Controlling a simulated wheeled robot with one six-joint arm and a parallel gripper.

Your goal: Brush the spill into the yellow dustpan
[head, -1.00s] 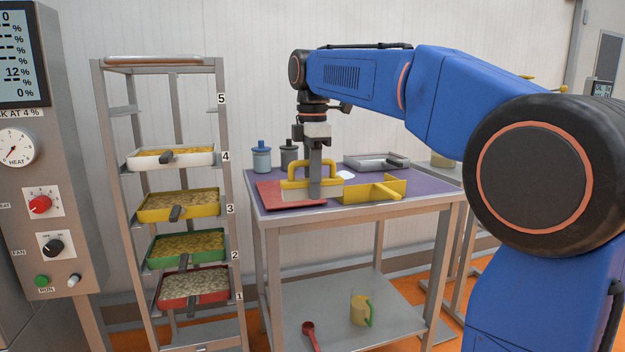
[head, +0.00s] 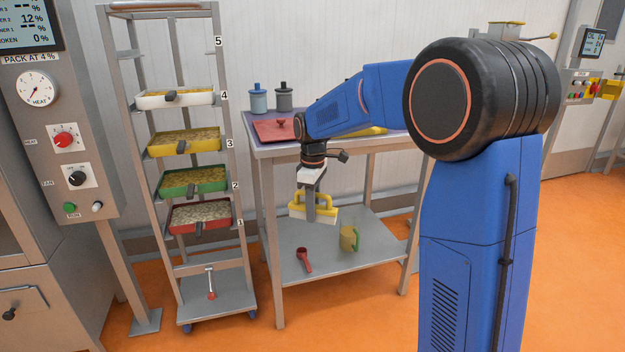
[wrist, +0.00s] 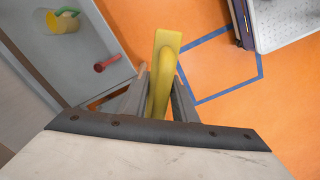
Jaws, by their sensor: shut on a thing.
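My gripper (head: 311,208) points down in front of the table and is shut on a brush (head: 326,212) with a yellow handle and a pale lower part. In the wrist view the brush's yellow handle (wrist: 166,52) stands between the two fingers (wrist: 160,98). The brush is in the air, lower than the tabletop. The yellow dustpan is mostly hidden behind my arm; a strip of yellow (head: 374,131) shows on the tabletop there. I cannot make out the spill in either view.
The table (head: 262,152) holds a red lid-like piece (head: 270,132) and two canisters. Its lower shelf (head: 365,240) holds a red scoop (head: 304,260) and a yellow jug (head: 348,238). A rack of trays (head: 230,150) stands left. Blue tape (wrist: 215,97) marks the open orange floor.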

